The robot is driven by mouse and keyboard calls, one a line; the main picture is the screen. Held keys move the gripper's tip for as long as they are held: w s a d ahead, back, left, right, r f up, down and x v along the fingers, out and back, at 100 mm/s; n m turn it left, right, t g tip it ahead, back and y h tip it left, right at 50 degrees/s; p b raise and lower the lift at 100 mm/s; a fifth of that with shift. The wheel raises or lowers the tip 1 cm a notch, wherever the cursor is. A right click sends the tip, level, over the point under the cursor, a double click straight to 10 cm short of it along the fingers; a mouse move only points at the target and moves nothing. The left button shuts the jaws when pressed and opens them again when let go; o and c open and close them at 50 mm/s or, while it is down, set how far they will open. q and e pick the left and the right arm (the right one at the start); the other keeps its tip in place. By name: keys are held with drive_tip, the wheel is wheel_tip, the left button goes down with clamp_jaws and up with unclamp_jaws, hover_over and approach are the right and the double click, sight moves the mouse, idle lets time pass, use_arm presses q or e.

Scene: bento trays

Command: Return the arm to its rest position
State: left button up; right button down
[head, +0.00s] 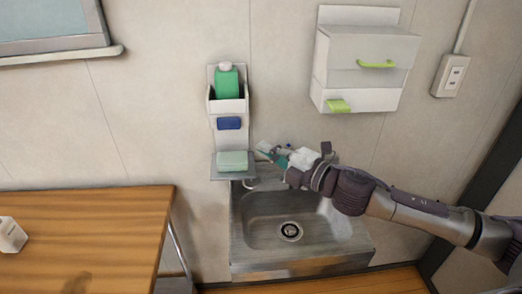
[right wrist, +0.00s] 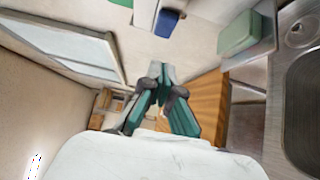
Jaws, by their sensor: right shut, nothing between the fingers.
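My right arm comes in from the right in the head view. Its gripper (head: 264,151) is shut and empty above the back of the sink, just right of the small shelf with the pale green block. The shut fingers also show in the right wrist view (right wrist: 157,72), with nothing between them. My left gripper is not in either view.
The steel sink (head: 250,262) lies below my right arm. A wall rack (head: 213,130) holds a green bottle (head: 227,84), a blue item (head: 229,123) and a pale green block (head: 233,161). A white wall box (head: 345,50) hangs above right. A wooden table (head: 90,225) stands left.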

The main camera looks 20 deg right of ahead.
idle(0.7)
